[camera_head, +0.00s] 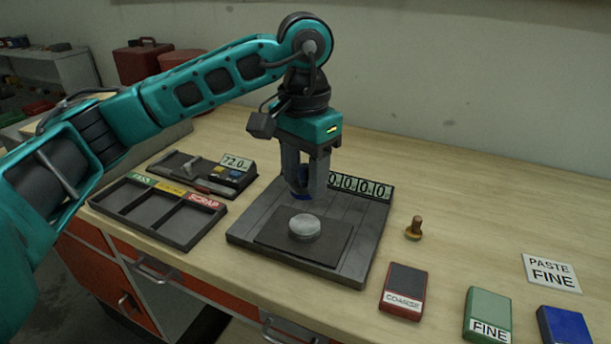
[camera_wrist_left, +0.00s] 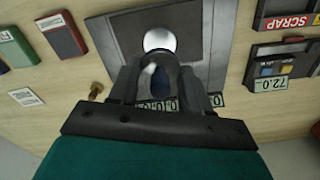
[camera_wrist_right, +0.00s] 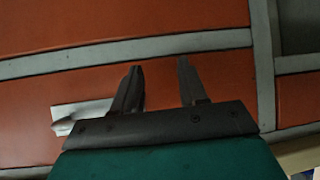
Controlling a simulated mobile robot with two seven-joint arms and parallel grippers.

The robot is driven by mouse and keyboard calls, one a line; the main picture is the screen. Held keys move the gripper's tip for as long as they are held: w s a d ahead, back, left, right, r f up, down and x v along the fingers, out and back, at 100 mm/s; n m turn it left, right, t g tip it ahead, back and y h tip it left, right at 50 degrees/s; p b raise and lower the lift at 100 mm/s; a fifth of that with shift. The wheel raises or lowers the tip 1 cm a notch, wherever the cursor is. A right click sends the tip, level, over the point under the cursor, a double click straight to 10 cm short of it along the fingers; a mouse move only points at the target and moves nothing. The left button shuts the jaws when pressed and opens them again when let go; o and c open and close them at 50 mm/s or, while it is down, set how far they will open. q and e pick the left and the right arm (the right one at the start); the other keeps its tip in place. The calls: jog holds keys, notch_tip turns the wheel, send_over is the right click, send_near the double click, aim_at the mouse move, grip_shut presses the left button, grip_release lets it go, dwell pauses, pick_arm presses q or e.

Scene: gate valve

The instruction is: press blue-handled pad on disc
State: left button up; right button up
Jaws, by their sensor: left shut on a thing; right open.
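The pale grey disc (camera_head: 304,227) lies on the dark mat of the balance-like platform (camera_head: 352,262). It also shows in the left wrist view (camera_wrist_left: 160,40). My left gripper (camera_head: 302,190) points down just behind and above the disc. It is shut on the blue-handled pad (camera_head: 301,197), whose dark blue handle (camera_wrist_left: 160,82) shows between the fingers in the left wrist view. The pad's underside is mostly hidden, and I cannot tell whether it touches the disc. My right gripper (camera_wrist_right: 160,68) is open and empty in front of orange drawer fronts; it is not in the head view.
A three-bin tray (camera_head: 160,212) and a gauge reading 72.0 (camera_head: 236,163) stand at left. A brass-coloured knob (camera_head: 414,228), a red COARSE block (camera_head: 405,290), a green FINE block (camera_head: 488,314), a blue block (camera_head: 563,325) and a PASTE FINE card (camera_head: 551,272) lie at right.

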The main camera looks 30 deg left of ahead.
aim_at(305, 225)
pick_arm(q)
jog(key=shift+f, duration=0.7)
jog(key=shift+f+b, duration=1.2)
jog(key=shift+f, duration=1.05)
jog(key=shift+s+f+b, duration=0.1)
jog(key=shift+f+b, duration=0.65)
jog(key=shift+b, duration=0.05)
dwell(0.4)
jog(key=shift+r+p, duration=2.05)
jog(key=shift+r, duration=1.65)
